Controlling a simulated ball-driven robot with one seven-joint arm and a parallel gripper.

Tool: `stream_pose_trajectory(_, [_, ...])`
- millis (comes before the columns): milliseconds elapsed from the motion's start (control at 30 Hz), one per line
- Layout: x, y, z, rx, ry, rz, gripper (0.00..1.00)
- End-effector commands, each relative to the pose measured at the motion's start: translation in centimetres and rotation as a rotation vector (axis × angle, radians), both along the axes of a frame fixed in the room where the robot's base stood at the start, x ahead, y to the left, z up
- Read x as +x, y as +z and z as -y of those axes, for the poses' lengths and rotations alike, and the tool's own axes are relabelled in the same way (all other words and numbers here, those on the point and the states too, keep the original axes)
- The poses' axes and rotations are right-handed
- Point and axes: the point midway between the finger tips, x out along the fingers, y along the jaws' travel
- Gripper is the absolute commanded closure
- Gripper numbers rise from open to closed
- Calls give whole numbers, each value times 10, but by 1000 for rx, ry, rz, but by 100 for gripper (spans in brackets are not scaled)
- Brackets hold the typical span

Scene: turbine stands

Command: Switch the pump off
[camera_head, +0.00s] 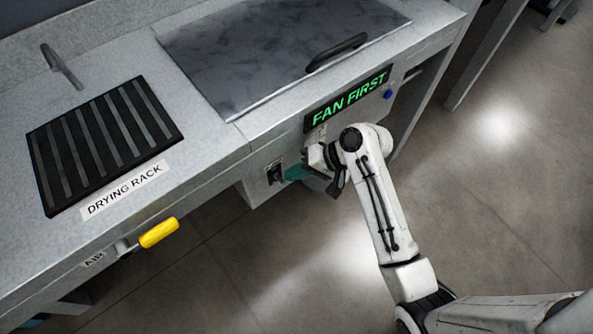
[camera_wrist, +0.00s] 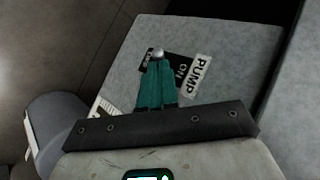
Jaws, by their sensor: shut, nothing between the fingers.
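The pump switch is a small black plate (camera_wrist: 176,62) on the front of the grey bench, beside a white PUMP label (camera_wrist: 197,75). ON and what looks like OFF are marked on it. A silver lever tip (camera_wrist: 158,52) shows just beyond my fingertips; they look close to it or touching. I cannot tell which way the lever is set, as my fingers cover part of it. In the head view the dark switch (camera_head: 274,173) sits just left of my gripper (camera_head: 291,173). My teal fingers (camera_wrist: 157,62) are shut together with nothing between them.
A green FAN FIRST sign (camera_head: 348,99) and a blue button (camera_head: 388,94) are on the bench front, right of the switch. A yellow AIR handle (camera_head: 159,232) sticks out at left. A drying rack (camera_head: 60,170) and a handled lid (camera_head: 250,50) are on top.

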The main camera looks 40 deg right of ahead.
Motion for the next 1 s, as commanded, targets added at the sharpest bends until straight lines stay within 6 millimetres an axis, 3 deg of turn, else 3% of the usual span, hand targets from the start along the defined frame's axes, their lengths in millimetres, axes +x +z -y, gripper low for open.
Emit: stream_pose_trajectory(1000, [-6,-14,0,1,-1,203,100])
